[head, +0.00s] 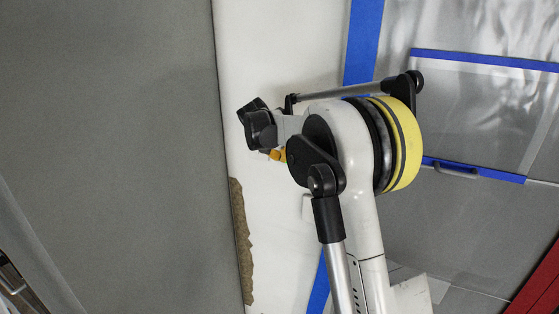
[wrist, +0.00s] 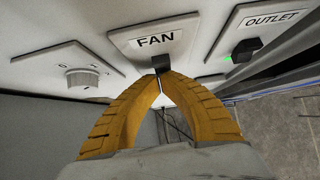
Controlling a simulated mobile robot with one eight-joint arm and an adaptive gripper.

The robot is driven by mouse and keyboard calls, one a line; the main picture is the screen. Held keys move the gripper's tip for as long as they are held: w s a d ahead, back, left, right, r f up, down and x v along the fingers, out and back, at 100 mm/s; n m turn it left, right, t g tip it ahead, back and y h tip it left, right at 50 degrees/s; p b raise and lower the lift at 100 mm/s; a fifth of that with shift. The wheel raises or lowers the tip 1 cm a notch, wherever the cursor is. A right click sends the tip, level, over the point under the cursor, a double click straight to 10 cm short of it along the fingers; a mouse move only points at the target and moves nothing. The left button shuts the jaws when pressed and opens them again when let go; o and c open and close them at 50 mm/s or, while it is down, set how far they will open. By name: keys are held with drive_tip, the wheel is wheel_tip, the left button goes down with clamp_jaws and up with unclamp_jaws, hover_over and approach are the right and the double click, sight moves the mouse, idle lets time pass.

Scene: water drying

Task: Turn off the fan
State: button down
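In the wrist view, a white plate labelled FAN (wrist: 155,38) is at the top middle, with a small dark switch (wrist: 160,64) at its lower edge. My gripper (wrist: 162,78) has yellow ridged fingers whose tips come together right at this switch. The tips are shut and overlap the switch's lower end in the picture; I cannot tell whether they touch it. In the head view, only a bit of orange at my gripper (head: 277,155) shows, mostly hidden by my arm. The FAN switch cannot be made out there.
In the wrist view, a dial (wrist: 82,78) on a white plate is to the left. A black OUTLET switch (wrist: 247,48) with a green light is to the right. In the head view, grey sheeting with blue tape (head: 480,60) is at the right, and a grey panel (head: 110,120) at the left.

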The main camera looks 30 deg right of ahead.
drive_tip(key=f+b, duration=0.1)
drive_tip(key=b, duration=0.1)
drive_tip(key=shift+w+d+f+h+b, duration=0.1)
drive_tip(key=shift+w+h+b, duration=0.05)
drive_tip(key=shift+h+b, duration=0.2)
drive_tip(key=shift+d+r, duration=0.1)
drive_tip(key=shift+r, duration=0.2)
